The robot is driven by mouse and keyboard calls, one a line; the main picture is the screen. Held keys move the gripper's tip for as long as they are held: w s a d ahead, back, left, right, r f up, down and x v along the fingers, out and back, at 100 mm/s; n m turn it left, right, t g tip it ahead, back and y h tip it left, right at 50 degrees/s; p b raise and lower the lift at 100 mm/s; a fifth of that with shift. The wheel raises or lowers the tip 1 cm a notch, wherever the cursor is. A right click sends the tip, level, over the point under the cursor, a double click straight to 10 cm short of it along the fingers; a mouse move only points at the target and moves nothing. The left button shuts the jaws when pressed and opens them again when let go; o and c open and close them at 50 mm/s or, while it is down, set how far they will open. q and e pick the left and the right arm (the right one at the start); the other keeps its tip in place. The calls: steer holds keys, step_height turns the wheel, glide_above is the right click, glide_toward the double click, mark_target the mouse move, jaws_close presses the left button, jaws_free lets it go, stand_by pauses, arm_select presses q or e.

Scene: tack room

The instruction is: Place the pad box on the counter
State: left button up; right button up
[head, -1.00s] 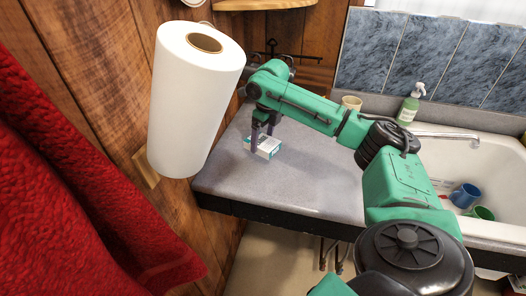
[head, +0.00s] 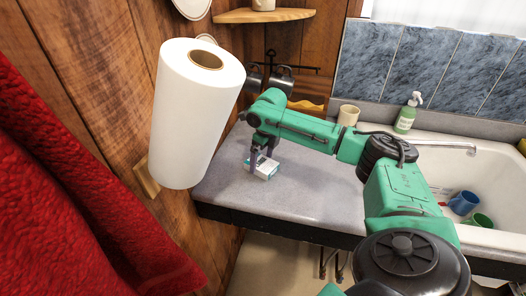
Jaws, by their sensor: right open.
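The pad box (head: 265,170), a small white box with teal markings, sits on the grey counter (head: 308,197) near its left end. My right gripper (head: 260,162) points down at the box with its jaws open. One finger is at the box's left side and the other is over or behind its top; I cannot tell whether they touch it. My left gripper is not in view.
A paper towel roll (head: 195,115) and a red towel (head: 70,170) hang at left. The sink (head: 450,180) at right holds blue and green cups. The counter front is clear.

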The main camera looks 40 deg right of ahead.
mark_target(266, 165)
step_height(266, 165, up, 11)
steer(key=s+b, duration=0.1)
steer(key=shift+s+d, duration=0.15)
steer(key=shift+s, duration=0.15)
